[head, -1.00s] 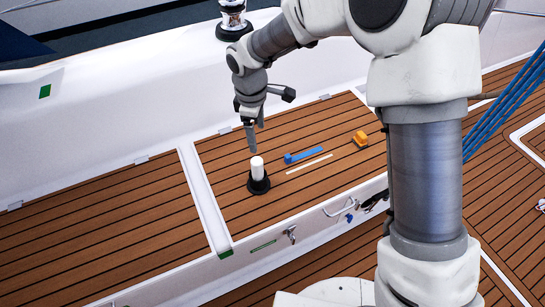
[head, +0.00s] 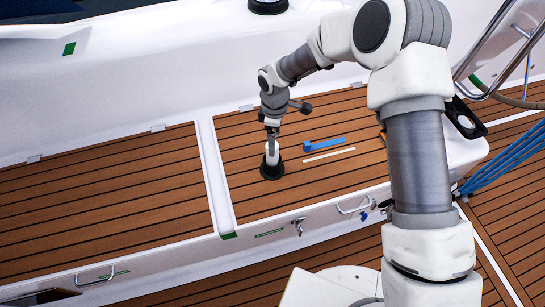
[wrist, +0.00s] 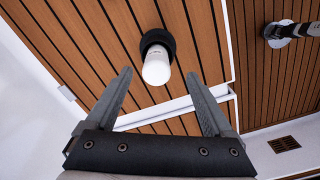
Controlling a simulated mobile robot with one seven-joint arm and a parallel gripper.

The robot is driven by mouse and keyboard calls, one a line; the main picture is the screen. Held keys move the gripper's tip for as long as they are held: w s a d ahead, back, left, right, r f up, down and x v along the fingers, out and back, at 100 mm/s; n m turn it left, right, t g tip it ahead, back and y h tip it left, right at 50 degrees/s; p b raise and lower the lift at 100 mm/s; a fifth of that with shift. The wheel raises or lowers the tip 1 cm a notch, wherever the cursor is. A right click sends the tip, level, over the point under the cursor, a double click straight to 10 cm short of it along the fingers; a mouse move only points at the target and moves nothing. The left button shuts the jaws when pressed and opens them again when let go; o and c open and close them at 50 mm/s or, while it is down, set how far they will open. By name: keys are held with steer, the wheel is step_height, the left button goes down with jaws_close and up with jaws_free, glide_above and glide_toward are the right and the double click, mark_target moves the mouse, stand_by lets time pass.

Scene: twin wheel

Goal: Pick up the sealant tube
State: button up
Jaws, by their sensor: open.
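The sealant tube (head: 271,159) is white and stands upright in a round black base (head: 271,172) on the teak seat. In the wrist view the tube (wrist: 156,68) shows end-on, with the black base (wrist: 152,37) behind it. My gripper (head: 271,138) is right above the tube in the head view and partly covers its top. In the wrist view my gripper (wrist: 160,74) is open, and the tube's near end appears between the two fingertips, with a gap on each side. I cannot tell whether the tips have passed below its top.
A blue tool (head: 323,145) and a thin pale strip (head: 328,155) lie on the seat to the right of the tube. A white raised strip (head: 214,175) divides the seat on the left. The seat's left part is clear.

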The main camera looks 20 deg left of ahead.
step_height(320, 180, down, 3)
steer(key=shift+f+b, duration=0.1)
steer(key=shift+b, duration=0.2)
steer(key=f, duration=0.1)
steer(key=f+b, duration=0.1)
steer(key=f, duration=0.1)
steer(key=a+f+b, duration=0.1)
steer(key=f, duration=0.1)
steer(key=shift+w+f, duration=0.1)
jaws_close()
step_height(320, 180, up, 10)
steer(key=p, duration=0.3)
